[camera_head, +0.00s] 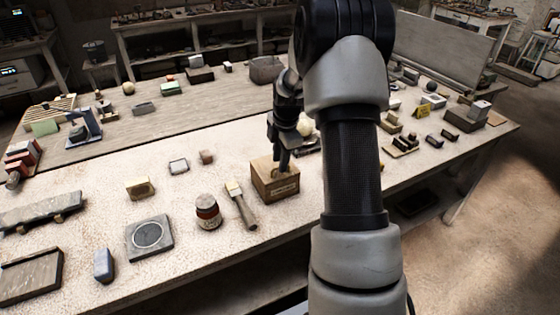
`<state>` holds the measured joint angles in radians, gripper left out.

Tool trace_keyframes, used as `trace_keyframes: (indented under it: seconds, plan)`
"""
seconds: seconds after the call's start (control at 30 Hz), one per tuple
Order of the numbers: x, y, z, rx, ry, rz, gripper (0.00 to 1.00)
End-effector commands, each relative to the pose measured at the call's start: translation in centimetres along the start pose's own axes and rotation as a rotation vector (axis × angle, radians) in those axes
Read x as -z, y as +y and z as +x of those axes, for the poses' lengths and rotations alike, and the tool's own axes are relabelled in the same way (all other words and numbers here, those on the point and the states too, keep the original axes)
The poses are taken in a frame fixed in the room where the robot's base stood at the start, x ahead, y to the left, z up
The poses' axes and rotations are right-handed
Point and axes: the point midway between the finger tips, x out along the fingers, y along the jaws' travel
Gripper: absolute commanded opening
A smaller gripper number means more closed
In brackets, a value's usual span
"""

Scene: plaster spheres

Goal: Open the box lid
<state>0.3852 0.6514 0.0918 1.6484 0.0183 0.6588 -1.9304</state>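A small tan wooden box (276,188) stands on the light worktable, left of my arm, near the table's front edge. A dark label or marking shows on its front face. My gripper (281,168) points down at the top of the box, with its dark fingers at or just above the lid. I cannot tell whether they touch it. The fingers are small and dark here, so their gap is unclear. The lid looks level with the box top, but the fingers hide part of it.
A grey square plate (149,239) with a ring lies farther left. My arm hides the table to the right of the box.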

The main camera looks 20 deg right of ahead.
Motion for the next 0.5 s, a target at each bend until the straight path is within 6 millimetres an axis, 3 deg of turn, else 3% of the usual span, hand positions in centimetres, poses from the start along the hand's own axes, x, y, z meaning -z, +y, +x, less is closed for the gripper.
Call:
trace_keyframes:
  seconds: [0.4,0.5]
  plan:
    - [-0.01,0.0,0.93,0.0,-0.001,0.0,0.26]
    - [-0.01,0.0,0.92,0.0,-0.001,0.0,0.1]
